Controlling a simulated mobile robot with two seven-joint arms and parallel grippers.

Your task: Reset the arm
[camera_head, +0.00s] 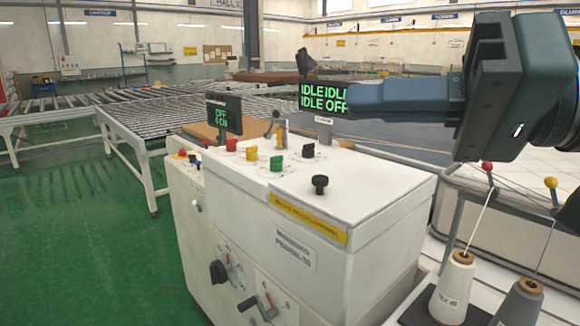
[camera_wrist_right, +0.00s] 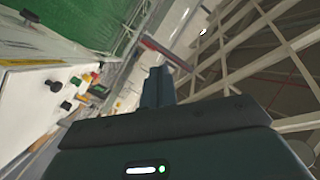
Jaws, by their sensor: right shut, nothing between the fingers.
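My right gripper (camera_head: 356,97) comes in from the right in the head view, its blue-grey fingers pointing left. The fingers are shut with nothing between them. They are in front of part of the green-lit display reading IDLE (camera_head: 318,97), above the back right of a white control cabinet (camera_head: 370,200). In the right wrist view the shut fingers (camera_wrist_right: 157,86) point up the picture, and the cabinet (camera_wrist_right: 25,100) shows tilted at the left. My left gripper is not in view.
The cabinet top carries red, yellow, green and black knobs (camera_head: 320,183) and a small display reading OFF (camera_head: 224,113). Thread cones (camera_head: 453,289) stand at the lower right. Roller conveyors (camera_head: 190,112) lie behind. The green floor (camera_head: 80,230) at left is clear.

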